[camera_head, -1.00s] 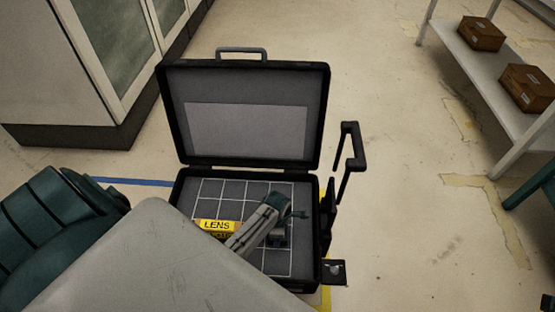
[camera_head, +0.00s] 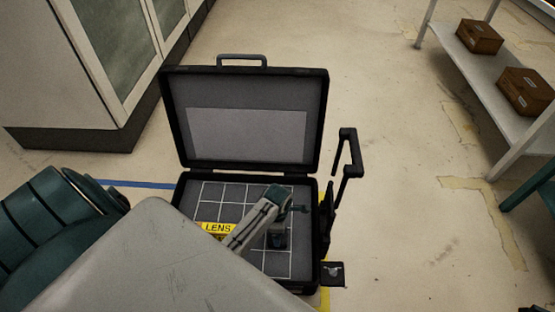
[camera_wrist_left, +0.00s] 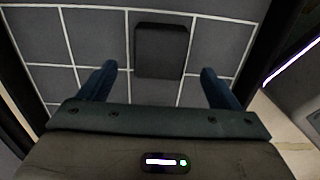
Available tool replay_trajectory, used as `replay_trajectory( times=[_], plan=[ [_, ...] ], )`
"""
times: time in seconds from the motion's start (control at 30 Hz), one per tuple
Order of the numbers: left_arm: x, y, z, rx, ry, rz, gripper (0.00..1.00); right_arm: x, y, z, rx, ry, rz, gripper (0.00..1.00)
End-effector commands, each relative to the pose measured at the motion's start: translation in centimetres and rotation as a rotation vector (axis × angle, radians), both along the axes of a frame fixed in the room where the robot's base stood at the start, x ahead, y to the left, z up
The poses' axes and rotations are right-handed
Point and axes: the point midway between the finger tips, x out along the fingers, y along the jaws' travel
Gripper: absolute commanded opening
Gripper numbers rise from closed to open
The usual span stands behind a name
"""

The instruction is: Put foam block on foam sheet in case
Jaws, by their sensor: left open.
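The open black case (camera_head: 168,130) stands on the floor with its lid up. A grey foam sheet with white grid lines (camera_head: 235,193) lines its base. The dark foam block (camera_head: 278,240) lies on the sheet, right of the middle. In the left wrist view the block (camera_wrist_left: 162,48) sits beyond and between the two fingertips, with gaps on both sides. My left gripper (camera_wrist_left: 158,67) is open and empty above the sheet (camera_wrist_left: 92,30). In the head view my left arm hides the sheet's lower left part. My right gripper is not clearly visible.
A yellow LENS label (camera_head: 218,228) shows beside my left wrist. A cabinet (camera_head: 60,70) stands at left. A shelf (camera_head: 500,110) with brown boxes (camera_head: 525,90) stands at right. Floor between is clear.

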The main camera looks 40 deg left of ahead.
Motion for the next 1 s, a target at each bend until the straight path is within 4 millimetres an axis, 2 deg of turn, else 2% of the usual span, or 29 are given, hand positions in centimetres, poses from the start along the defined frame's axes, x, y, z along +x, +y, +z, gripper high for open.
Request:
replay_trajectory(
  times=[0.03, 0.3, 0.5, 0.7, 0.87, 0.97, 1.0],
  plan=[
    [0.0, 0.0, 0.9, 0.001, -0.001, 0.0, 0.85, 0.8, -0.1, -0.3, 0.006, 0.062, -0.002, 0.36],
    [0.0, 0.0, 3.9, 0.001, -0.001, 0.0, 0.85, 4.3, -0.4, -4.3, 0.029, 0.396, -0.007, 0.36],
    [0.0, 0.0, 5.4, 0.0, 0.0, 0.0, 0.85, 5.5, -0.4, -7.0, 0.04, 0.569, -0.008, 0.36],
    [0.2, 0.0, 6.1, 0.001, -0.023, -0.025, 0.85, 5.9, -0.4, -8.2, 0.044, 0.637, -0.006, 0.36],
    [1.8, -0.3, 7.8, 0.026, -0.227, -0.236, 0.85, 5.9, -0.4, -8.3, 0.045, 0.641, -0.007, 0.36],
    [3.5, -0.6, 10.7, 0.104, -0.45, -0.469, 0.85, 5.9, -0.4, -8.3, 0.045, 0.641, -0.007, 0.36],
    [4.1, -0.8, 12.3, 0.154, -0.545, -0.568, 0.85, 5.9, -0.4, -8.3, 0.044, 0.64, -0.006, 0.36]
  ],
)
